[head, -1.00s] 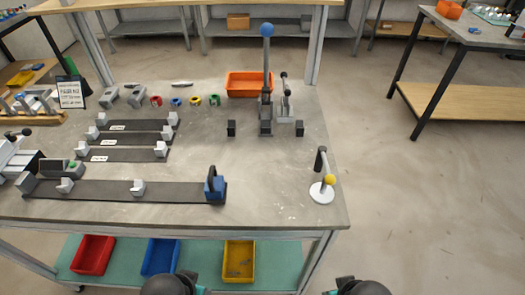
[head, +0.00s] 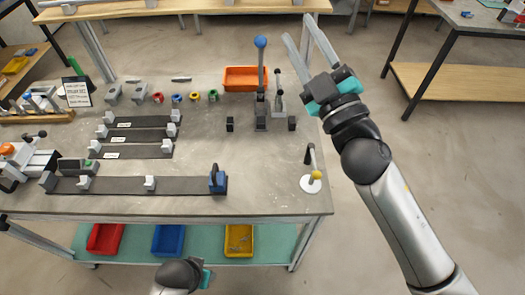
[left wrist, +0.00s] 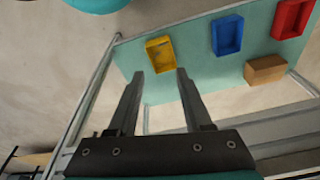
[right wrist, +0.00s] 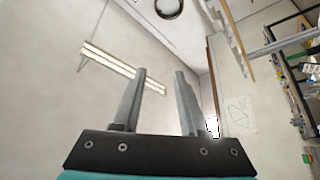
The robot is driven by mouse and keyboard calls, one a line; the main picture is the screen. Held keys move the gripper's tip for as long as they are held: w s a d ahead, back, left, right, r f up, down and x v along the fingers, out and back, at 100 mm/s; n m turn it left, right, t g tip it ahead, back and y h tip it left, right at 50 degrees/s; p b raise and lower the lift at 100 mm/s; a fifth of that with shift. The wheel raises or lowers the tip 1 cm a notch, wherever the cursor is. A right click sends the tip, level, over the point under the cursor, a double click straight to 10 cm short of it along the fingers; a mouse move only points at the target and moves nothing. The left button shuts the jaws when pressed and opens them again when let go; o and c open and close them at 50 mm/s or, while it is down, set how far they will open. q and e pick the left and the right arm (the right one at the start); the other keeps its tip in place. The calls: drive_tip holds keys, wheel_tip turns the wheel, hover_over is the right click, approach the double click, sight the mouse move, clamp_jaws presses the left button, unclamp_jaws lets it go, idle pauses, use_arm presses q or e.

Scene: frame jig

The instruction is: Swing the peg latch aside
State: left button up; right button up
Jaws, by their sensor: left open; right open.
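A round white base (head: 310,184) at the table's right front corner carries a dark-topped post (head: 310,155) and a yellow ball (head: 316,175). It may be the peg latch; I cannot tell for sure. My right gripper (head: 298,26) is raised beyond the table's right side, pointing up and left, open and empty, apart from the fixture. The right wrist view shows its open fingers (right wrist: 161,73) against wall and ceiling. My left arm shows at the bottom of the head view. Its open, empty gripper (left wrist: 160,73) points toward the lower shelf in the left wrist view.
A tall lever with a blue ball (head: 260,42) stands at the table's back right, before an orange bin (head: 246,84). A long dark rail with a blue end block (head: 217,180) lies along the front. The lower shelf holds red, blue and yellow bins (head: 239,240). The table's middle right is clear.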

drive_tip(key=s+a+r+n+g+y, duration=0.2)
drive_tip(key=a+n+g+y, duration=0.35)
drive_tip(key=n+y, duration=0.3)
drive_tip(key=n+g+h, duration=1.3)
drive_tip(key=g+h, duration=0.2)
drive_tip(key=h, duration=0.1)
approach(314, 162)
drive_tip(key=f, duration=0.5)
drive_tip(key=s+a+f, duration=0.1)
drive_tip(key=f, duration=0.2)
drive_tip(key=shift+f, duration=0.1)
use_arm(q)
drive_tip(key=s+a+f+g, duration=0.1)
drive_tip(key=s+a+f, duration=0.1)
drive_tip(key=s+f, duration=1.3)
drive_tip(key=shift+s+a+f, duration=0.3)
drive_tip(key=shift+s+a, duration=0.1)
drive_tip(key=shift+s, duration=0.35)
use_arm(e)
clamp_jaws()
